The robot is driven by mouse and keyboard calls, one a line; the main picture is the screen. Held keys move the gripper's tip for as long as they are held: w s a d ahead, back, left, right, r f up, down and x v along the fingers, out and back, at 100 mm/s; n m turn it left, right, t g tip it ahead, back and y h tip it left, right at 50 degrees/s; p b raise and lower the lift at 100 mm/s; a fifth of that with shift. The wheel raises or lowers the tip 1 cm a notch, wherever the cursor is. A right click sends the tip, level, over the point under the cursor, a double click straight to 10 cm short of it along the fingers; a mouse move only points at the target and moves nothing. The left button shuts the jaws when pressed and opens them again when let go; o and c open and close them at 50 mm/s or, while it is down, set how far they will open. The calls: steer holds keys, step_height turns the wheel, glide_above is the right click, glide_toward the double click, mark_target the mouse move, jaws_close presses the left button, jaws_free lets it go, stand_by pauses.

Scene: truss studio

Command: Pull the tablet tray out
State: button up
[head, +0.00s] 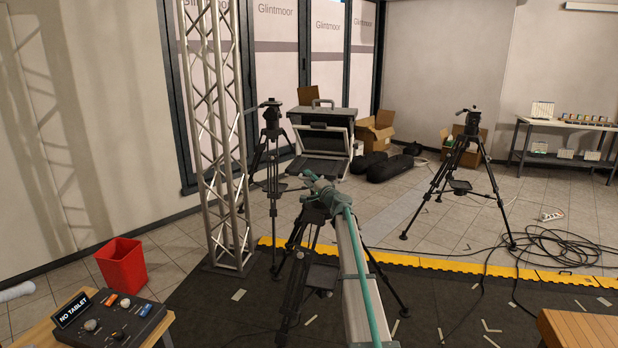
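A grey and black boxed unit (340,122) stands in the middle distance, with a handle on top and a dark recessed front. A dark slanted panel (318,167) sticks out low at its front and looks like the tablet tray. I cannot tell how far out it is or whether anything lies on it. A control box (112,322) at the lower left has a small screen reading "NO TABLET". My gripper is not in view.
A long grey and teal beam (360,276) runs from the bottom edge to a tripod head, below the boxed unit. Black tripods (272,150) (460,165), a truss tower (222,130), a red bin (122,264) and coiled cables (555,247) stand or lie around. Open floor shows between the tripods.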

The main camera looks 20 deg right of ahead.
steer(key=shift+w, duration=0.1)
jaws_close()
stand_by(0.4)
steer(key=shift+s+a+f+b, duration=0.15)
steer(key=shift+s+b, duration=0.15)
steer(key=shift+b, duration=0.05)
steer(key=s+a+b, duration=0.9)
steer(key=s, duration=0.3)
steer(key=shift+s+a, duration=0.2)
jaws_free()
